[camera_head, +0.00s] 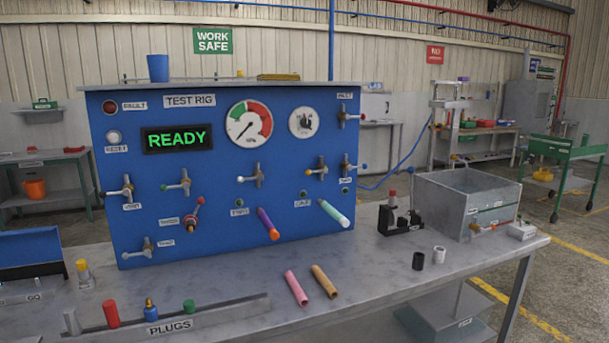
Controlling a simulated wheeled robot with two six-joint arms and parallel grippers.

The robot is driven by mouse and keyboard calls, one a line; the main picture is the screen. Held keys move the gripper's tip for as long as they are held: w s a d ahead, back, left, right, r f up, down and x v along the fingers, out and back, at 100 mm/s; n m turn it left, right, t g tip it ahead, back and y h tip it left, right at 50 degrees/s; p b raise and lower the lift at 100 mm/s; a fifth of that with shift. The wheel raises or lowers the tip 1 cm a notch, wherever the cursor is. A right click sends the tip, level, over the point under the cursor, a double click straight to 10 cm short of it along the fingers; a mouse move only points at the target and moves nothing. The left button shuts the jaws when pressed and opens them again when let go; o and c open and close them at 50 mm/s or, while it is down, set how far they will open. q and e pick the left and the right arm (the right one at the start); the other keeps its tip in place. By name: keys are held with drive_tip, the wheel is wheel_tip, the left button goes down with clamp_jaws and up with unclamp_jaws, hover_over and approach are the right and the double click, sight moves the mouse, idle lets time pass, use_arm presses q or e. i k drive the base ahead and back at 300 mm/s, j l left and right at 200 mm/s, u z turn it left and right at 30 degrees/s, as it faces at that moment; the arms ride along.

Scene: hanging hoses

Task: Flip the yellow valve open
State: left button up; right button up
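Neither of my grippers is in the picture, and nothing touches the yellow valve.
Purple (268,223) and green-white (333,213) hose stubs stick out below the valve. Pink (296,288) and tan (324,281) tubes lie on the bench (400,279). A black clamp device (400,219) and grey tank (465,203) stand right. The display (178,138) reads READY.

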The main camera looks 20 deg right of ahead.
sight(307, 173)
drive_tip(key=i+l+z, duration=0.35)
drive_tip(key=l, duration=0.4)
drive_tip(key=i+l+z, duration=0.35)
drive_tip(key=l, duration=0.25)
drive_tip(key=i+l+z, duration=0.35)
drive_tip(key=i+l, duration=0.15)
drive_tip(key=i, duration=0.1)
